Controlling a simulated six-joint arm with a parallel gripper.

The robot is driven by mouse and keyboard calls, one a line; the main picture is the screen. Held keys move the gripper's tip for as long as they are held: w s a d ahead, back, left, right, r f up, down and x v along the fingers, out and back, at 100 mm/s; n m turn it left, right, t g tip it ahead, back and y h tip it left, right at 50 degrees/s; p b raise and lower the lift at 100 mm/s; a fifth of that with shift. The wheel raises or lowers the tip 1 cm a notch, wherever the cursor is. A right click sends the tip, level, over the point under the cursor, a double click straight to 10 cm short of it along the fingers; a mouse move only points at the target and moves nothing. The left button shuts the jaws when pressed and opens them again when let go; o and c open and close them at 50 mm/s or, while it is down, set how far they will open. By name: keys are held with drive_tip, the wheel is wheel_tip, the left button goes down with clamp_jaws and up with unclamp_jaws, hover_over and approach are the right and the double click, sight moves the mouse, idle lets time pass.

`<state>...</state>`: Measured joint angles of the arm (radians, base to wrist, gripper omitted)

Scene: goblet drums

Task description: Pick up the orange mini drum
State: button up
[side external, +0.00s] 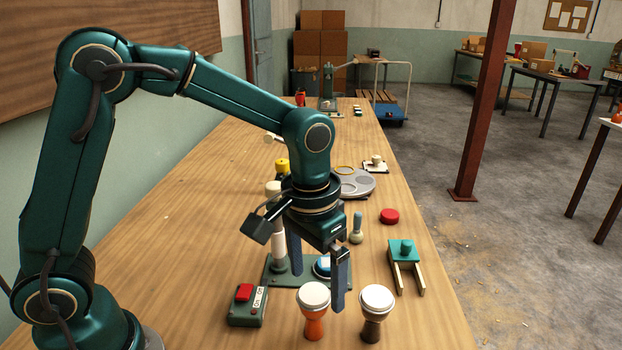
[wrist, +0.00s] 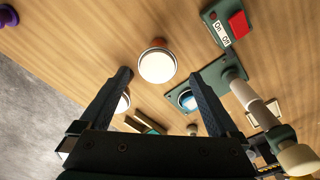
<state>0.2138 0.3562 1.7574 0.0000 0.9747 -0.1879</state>
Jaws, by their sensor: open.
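The orange mini drum (side external: 314,328) stands upright near the front of the table, with a pale round head and an orange goblet body. In the wrist view its pale head (wrist: 157,65) shows between the fingertips, nearer the left one. My gripper (side external: 317,292) is open and empty, pointing down. A dark brown drum (side external: 371,329) stands upright to the right of the orange one. In the wrist view the left finger partly hides its head (wrist: 123,104).
A green box with a red switch (side external: 244,314) stands left of the orange drum. Behind are a green base (side external: 283,279) with a post and blue knob, a teal stool-like piece (side external: 404,252) and a red disc (side external: 389,216). Bare wood (side external: 425,318) lies right of the drums.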

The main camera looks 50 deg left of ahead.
sight(314, 311)
drive_tip(key=shift+s+d+f+g, duration=0.1)
drive_tip(key=shift+s+f+g, duration=0.05)
drive_tip(key=shift+f, duration=0.3)
drive_tip(key=shift+s+d+f+g, duration=0.1)
drive_tip(key=shift+s+f+g, duration=0.05)
drive_tip(key=shift+f, duration=2.75)
drive_tip(key=shift+c, duration=0.4)
drive_tip(key=c, duration=1.4)
